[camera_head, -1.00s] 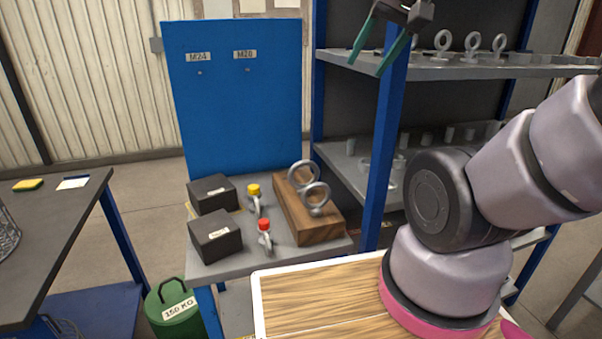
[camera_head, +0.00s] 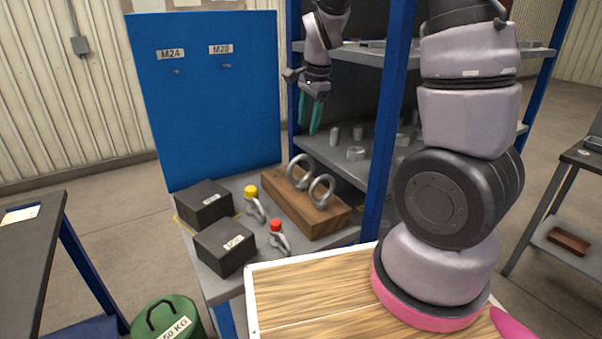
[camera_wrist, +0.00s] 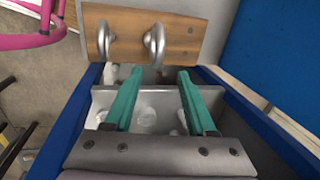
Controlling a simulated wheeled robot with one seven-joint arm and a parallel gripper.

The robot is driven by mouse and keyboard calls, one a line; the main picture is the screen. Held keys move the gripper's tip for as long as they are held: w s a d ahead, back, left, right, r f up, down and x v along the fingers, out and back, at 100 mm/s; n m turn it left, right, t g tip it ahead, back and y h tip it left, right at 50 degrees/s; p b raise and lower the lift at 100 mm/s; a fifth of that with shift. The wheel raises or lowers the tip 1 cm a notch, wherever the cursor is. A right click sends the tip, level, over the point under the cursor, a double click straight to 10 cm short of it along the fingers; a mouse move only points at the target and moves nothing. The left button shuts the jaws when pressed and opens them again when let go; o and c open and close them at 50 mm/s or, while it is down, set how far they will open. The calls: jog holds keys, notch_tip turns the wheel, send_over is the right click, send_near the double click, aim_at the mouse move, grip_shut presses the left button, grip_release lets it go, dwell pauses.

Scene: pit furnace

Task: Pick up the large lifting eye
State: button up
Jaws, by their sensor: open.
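Two grey metal lifting eyes stand upright on a wooden block (camera_head: 331,219) on the small grey table. The rear one, nearer the blue board, looks larger (camera_head: 301,171); the front one looks smaller (camera_head: 322,191). In the wrist view the larger eye (camera_wrist: 154,45) is on the right and the smaller eye (camera_wrist: 106,40) on the left, both ahead of the fingertips. My gripper (camera_head: 310,130) is open and empty, its teal fingers pointing down above and behind the block. In the wrist view its fingertips (camera_wrist: 160,72) are apart, with nothing between them.
A blue board (camera_head: 205,100) labelled M24 and M20 stands behind the table. Two black boxes (camera_head: 225,245) and two shackles, one yellow-pinned (camera_head: 252,192) and one red-pinned (camera_head: 276,227), are left of the block. A blue shelf post (camera_head: 392,130) stands close on the right.

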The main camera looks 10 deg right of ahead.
aim_at(301, 157)
jog(key=shift+m, duration=0.3)
jog(key=x, duration=1.2)
jog(key=shift+a+f, duration=0.15)
jog(key=shift+f, duration=0.25)
jog(key=shift+w, duration=0.1)
grip_shut()
